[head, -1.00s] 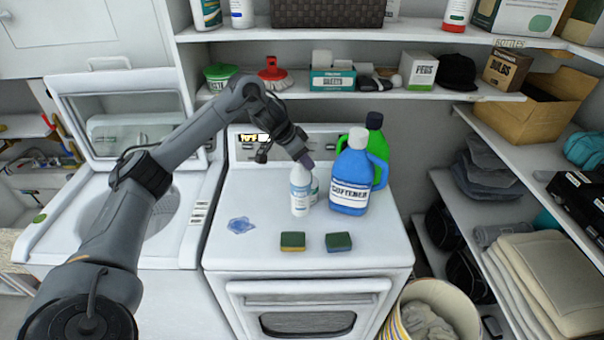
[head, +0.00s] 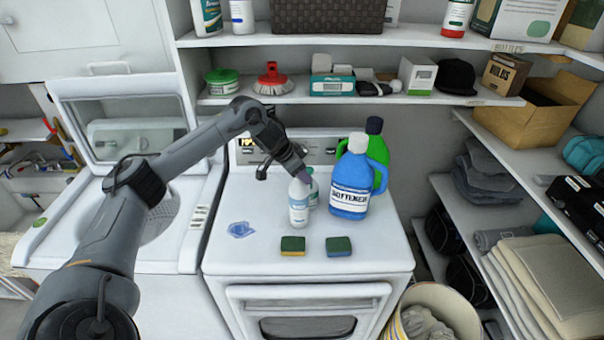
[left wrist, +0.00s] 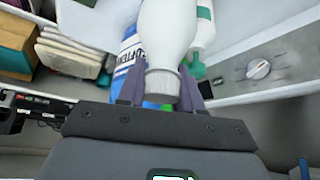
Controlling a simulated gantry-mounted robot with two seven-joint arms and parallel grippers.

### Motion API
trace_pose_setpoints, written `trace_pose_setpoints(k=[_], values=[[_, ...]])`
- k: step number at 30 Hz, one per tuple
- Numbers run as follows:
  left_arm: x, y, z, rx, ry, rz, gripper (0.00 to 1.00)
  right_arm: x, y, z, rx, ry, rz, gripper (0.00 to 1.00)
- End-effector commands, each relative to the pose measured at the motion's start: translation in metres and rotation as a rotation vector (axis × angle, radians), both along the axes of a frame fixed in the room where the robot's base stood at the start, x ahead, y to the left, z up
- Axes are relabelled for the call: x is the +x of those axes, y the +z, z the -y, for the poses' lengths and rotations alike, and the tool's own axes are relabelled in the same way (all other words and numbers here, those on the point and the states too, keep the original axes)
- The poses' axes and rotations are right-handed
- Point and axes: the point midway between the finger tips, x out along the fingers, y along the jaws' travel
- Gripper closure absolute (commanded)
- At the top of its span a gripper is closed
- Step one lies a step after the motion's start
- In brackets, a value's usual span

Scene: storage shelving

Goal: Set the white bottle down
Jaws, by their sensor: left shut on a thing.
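The white bottle (head: 299,207) with a blue-grey label is upright over the top of the white dryer-like appliance (head: 235,200). My left gripper (head: 303,174) is shut on its upper end. I cannot tell whether its base touches the surface. In the left wrist view the white bottle (left wrist: 168,35) fills the space between the two purple-grey fingers (left wrist: 160,85). A second white bottle with green parts (head: 313,186) stands just behind it, partly hidden. My right gripper is not in view.
A blue softener jug (head: 350,190) and a green jug (head: 377,145) stand close to the right. Two sponges (head: 292,246) (head: 338,246) lie in front, and a blue puddle-like patch (head: 241,229) lies left. The appliance top is clear at its right front.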

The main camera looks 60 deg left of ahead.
Motion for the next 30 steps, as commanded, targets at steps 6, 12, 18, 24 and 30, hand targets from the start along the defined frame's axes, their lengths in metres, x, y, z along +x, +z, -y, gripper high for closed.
trace_pose_setpoints(k=[6, 12, 18, 24, 30], values=[[0.0, -0.002, 0.0, 0.0, 0.0, -0.001, 0.45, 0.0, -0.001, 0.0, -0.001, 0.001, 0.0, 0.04], [0.0, -0.002, 0.0, 0.0, 0.0, -0.001, 0.4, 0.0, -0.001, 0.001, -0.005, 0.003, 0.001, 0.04], [0.0, 0.002, 0.0, 0.0, 0.0, 0.001, 0.4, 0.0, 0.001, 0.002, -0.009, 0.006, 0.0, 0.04], [-0.01, 0.018, -0.002, 0.002, 0.0, 0.002, 0.4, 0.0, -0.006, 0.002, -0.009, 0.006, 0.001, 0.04], [-0.029, 0.05, -0.004, 0.003, 0.001, 0.003, 0.4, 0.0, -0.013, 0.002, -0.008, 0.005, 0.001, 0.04]])
